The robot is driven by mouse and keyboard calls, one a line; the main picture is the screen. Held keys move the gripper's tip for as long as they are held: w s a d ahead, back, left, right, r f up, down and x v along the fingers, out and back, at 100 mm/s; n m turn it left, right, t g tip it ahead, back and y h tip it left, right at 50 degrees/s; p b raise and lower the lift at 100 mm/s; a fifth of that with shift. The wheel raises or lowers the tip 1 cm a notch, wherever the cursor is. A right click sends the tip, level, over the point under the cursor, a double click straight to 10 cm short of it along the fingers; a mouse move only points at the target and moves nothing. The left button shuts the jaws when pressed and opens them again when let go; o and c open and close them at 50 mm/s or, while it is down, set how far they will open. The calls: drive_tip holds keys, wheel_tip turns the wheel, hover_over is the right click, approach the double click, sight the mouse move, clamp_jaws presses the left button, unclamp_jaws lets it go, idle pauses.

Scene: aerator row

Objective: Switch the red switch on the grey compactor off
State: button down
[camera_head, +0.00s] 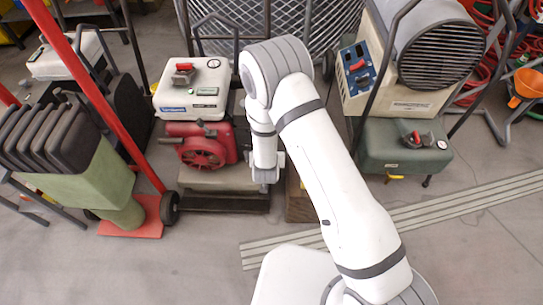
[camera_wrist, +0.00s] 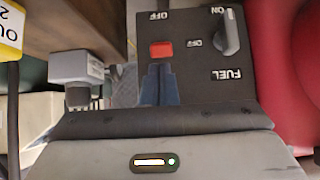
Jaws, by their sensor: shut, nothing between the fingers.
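The red switch (camera_wrist: 161,49) sits on a dark panel (camera_wrist: 200,82) in the wrist view, with an upside-down OFF label above it. Its rocker position is not clear. My gripper (camera_wrist: 159,66) is shut and empty, its dark blue fingertips just below the switch in the picture; I cannot tell whether they touch. In the head view a compactor with a pale grey tank (camera_head: 205,90) and red engine (camera_head: 202,150) stands left of my arm. My wrist end is at its right side; the fingers and the panel's switch are hidden there.
A grey fuel lever (camera_wrist: 230,35) is right of the switch on the panel. Red housing (camera_wrist: 292,75) borders the panel. A beige heater-like machine (camera_head: 385,80) and a dark green tank (camera_head: 400,147) stand right of my arm. Floor in front is mostly clear.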

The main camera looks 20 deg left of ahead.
drive_tip(key=shift+d, duration=0.4)
drive_tip(key=shift+a+f, duration=0.1)
drive_tip(key=shift+a, duration=0.25)
drive_tip(key=shift+s, duration=0.1)
drive_tip(key=shift+s+d+f+b, duration=0.1)
drive_tip(key=shift+s+f+b, duration=0.2)
drive_tip(key=shift+f+b, duration=0.1)
drive_tip(key=shift+s+d+f+b, duration=0.1)
drive_tip(key=shift+s+f+b, duration=0.45)
drive_tip(key=shift+f+b, duration=0.15)
drive_tip(key=shift+r, duration=0.1)
